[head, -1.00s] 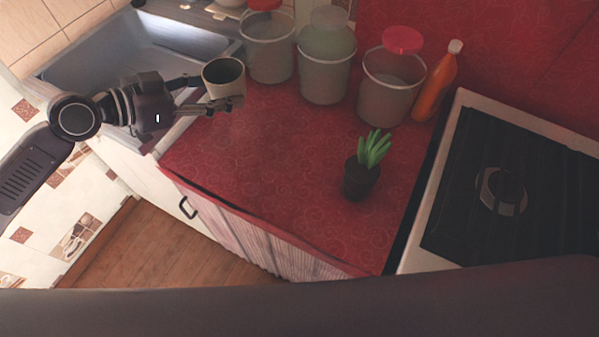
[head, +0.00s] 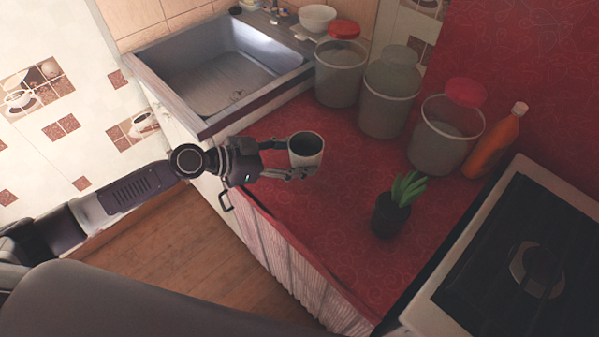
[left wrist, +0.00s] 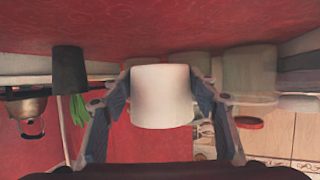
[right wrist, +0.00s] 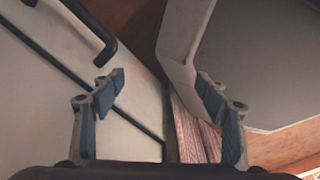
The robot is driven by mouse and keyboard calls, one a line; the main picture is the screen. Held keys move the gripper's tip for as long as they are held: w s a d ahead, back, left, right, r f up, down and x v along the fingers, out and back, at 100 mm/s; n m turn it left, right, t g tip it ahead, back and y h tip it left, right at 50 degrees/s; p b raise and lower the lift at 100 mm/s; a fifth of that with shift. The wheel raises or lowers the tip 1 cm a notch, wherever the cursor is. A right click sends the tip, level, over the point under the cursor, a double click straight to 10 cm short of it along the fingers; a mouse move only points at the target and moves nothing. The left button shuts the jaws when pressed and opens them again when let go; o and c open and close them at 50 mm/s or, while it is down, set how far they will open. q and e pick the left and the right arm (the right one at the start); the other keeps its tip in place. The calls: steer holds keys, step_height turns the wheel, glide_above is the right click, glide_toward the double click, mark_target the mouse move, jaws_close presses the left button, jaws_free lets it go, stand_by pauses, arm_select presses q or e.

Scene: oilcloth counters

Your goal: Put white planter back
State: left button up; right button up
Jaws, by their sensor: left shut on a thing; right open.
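The white planter (head: 308,158) is a small pale pot with a dark inside. My left gripper (head: 291,160) is shut on it and holds it upright, over the front left part of the red counter. In the left wrist view the planter (left wrist: 160,95) sits between the two fingers, and that picture looks upside down. A dark pot with a green plant (head: 391,214) stands on the counter to the right of the planter. It also shows in the left wrist view (left wrist: 69,72). My right gripper (right wrist: 158,98) is open and empty; it is not seen in the head view.
An orange bottle (head: 492,147) and the stove (head: 535,262) are at right. The sink (head: 222,85) is at the back left. The red counter (head: 345,215) is clear around the plant's left.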

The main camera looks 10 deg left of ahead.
mark_target(299, 179)
arm_select(q)
steer(key=shift+f, duration=0.9)
steer(key=shift+f+b, duration=0.3)
steer(key=shift+f, duration=1.85)
arm_select(e)
steer(key=shift+s+d+f, duration=0.1)
steer(key=shift+d+f, duration=0.3)
steer(key=shift+d, duration=0.05)
steer(key=shift+f, duration=0.1)
arm_select(q)
steer(key=shift+f+b, duration=0.2)
steer(key=shift+b, duration=0.1)
steer(key=o, duration=1.2)
arm_select(e)
steer(key=shift+s+a+f, duration=0.1)
steer(key=shift+a, duration=0.05)
arm_select(q)
steer(key=shift+r, duration=0.1)
arm_select(e)
steer(key=shift+a, duration=0.1)
